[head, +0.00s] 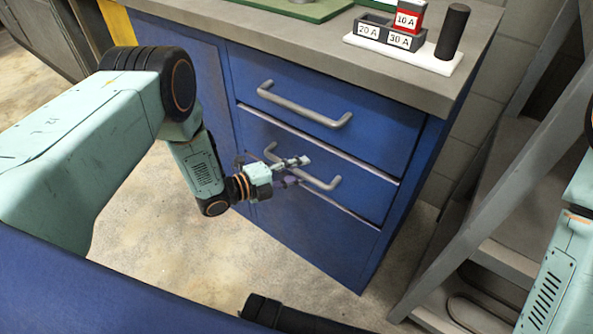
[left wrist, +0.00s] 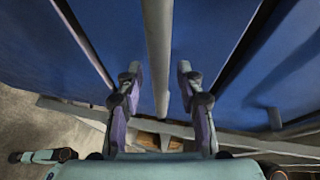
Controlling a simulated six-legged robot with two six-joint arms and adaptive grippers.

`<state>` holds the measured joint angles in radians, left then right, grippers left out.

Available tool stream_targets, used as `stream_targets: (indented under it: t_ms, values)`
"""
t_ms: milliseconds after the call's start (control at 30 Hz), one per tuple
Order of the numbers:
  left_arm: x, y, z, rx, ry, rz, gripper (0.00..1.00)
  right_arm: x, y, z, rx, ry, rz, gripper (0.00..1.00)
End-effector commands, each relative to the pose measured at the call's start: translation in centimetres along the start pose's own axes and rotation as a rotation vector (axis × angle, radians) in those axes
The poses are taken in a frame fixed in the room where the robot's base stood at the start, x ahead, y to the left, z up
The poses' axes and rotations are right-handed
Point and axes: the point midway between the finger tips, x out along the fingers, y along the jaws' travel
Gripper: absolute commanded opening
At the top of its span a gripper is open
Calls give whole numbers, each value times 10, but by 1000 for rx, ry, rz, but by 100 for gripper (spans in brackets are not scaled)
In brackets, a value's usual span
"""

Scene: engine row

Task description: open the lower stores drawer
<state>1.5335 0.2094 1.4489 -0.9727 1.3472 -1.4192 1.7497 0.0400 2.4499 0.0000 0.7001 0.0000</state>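The lower stores drawer (head: 350,198) is the second blue drawer front in the cabinet, below the upper drawer (head: 385,128). It looks about flush with the cabinet. Its grey bar handle (head: 331,184) is partly hidden behind my left gripper (head: 297,171). In the left wrist view the handle (left wrist: 158,45) runs between the two fingers of the left gripper (left wrist: 160,75), with a gap on each side. The gripper is open; I cannot tell whether it touches the bar. My right arm shows at the right edge of the head view; its gripper is out of view.
The upper drawer's handle (head: 303,106) is just above my left gripper. The grey worktop (head: 330,60) holds a white fuse stand (head: 405,52) and a black cylinder (head: 452,31). Grey metal steps (head: 480,200) stand right of the cabinet. Bare floor (head: 200,270) lies in front.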

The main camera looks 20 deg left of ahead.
Motion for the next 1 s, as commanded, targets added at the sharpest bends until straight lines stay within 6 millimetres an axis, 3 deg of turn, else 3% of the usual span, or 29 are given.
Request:
stream_targets:
  t_ms: [467, 1000]
  values:
    - [-1, 0, 0, -1, -1, 0, 1, 0, 0, 0, 0, 0, 0, 40]
    - [-1, 0, 0, -1, -1, 0, 0, 0, 0, 0, 0, 0, 0, 40]
